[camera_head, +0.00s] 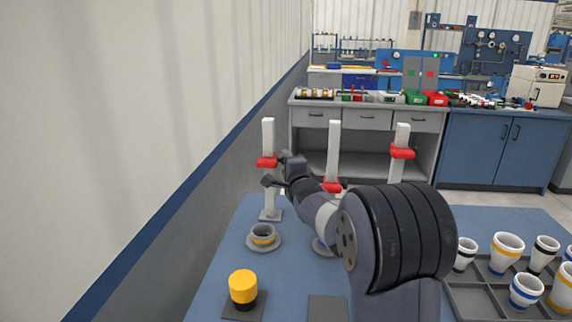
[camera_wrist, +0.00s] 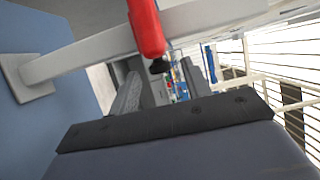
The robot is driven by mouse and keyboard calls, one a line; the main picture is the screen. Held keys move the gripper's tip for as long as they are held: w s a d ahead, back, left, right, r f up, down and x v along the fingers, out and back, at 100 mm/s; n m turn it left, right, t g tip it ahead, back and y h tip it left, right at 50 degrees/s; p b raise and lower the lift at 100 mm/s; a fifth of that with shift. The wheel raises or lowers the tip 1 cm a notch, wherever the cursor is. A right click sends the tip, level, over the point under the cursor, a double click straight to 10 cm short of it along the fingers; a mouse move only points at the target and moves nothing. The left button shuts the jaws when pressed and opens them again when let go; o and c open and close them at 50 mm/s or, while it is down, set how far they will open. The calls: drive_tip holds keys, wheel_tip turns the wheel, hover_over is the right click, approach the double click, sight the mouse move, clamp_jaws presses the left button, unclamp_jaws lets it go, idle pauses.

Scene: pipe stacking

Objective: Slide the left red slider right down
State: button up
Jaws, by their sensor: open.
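The left red slider (camera_head: 266,162) sits a little above the middle of the left white post (camera_head: 268,132). The post rises from a flat grey foot on the blue table. My gripper (camera_head: 277,169) is open just to the right of the slider in the head view, one finger a little higher than the other. In the wrist view the red slider (camera_wrist: 147,25) lies ahead of my open fingers (camera_wrist: 162,80), with the post (camera_wrist: 90,52) running sideways behind it. I see no contact between fingers and slider.
A middle post (camera_head: 334,145) carries a low red slider (camera_head: 332,187), partly behind my arm. A right post (camera_head: 401,135) has a high red slider (camera_head: 402,152).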

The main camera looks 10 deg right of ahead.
drive_tip(key=shift+w, duration=0.4)
clamp_jaws()
idle(0.4)
